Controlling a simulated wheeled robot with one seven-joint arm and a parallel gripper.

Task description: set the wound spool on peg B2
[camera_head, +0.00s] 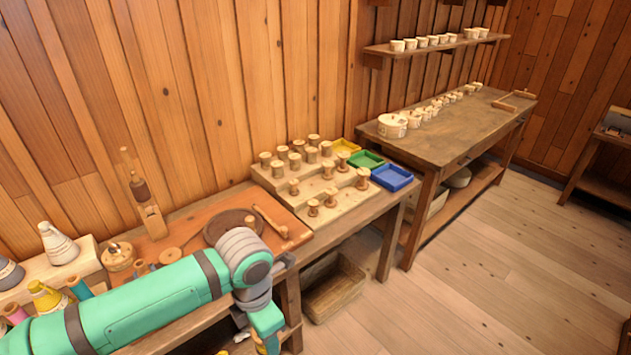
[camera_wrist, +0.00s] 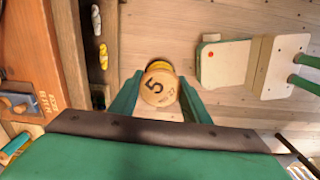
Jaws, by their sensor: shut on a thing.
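My gripper (camera_wrist: 160,100) is shut on a wound spool (camera_wrist: 158,86). In the head view my gripper (camera_head: 268,344) hangs low at the bottom edge, in front of the workbench and over the floor, with the spool mostly cut off or hidden.
Yellow (camera_head: 345,147), green (camera_head: 364,160) and blue (camera_head: 392,178) trays lie right of the rack. A round dark dish (camera_head: 222,232) and a wooden tool (camera_head: 270,220) lie on the bench left of it. A basket (camera_head: 335,293) sits under the bench.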

